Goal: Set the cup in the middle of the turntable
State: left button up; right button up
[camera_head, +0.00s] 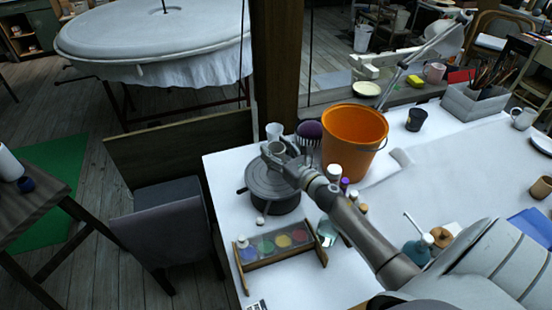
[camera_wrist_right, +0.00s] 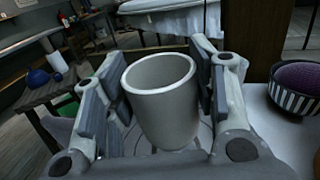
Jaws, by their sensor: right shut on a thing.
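A pale grey cup (camera_head: 277,148) is between the fingers of my right gripper (camera_head: 283,154). In the right wrist view the cup (camera_wrist_right: 160,100) stands upright, its open rim up, with a finger pad on either side of it, and my right gripper (camera_wrist_right: 158,68) is shut on it. The dark grey round turntable (camera_head: 262,191) lies on the white table, under the cup in the head view. Whether the cup's base touches the turntable is hidden by the gripper. My left gripper is not in view.
A rack of paint pots (camera_head: 281,244) and small bottles (camera_head: 334,172) are close in front and right. The table's left edge (camera_head: 219,199) is near.

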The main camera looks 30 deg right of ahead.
notch_tip(320, 180, down, 3)
jog(key=shift+r+b, duration=0.15)
jog(key=shift+b, duration=0.2)
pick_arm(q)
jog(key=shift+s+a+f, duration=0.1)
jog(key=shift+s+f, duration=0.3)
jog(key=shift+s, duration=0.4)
pick_arm(e)
jog(key=shift+f, duration=0.2)
jog(key=shift+a+f+b, duration=0.1)
jog(key=shift+f+b, duration=0.15)
jog(key=shift+b, duration=0.05)
jog(key=o, duration=1.1)
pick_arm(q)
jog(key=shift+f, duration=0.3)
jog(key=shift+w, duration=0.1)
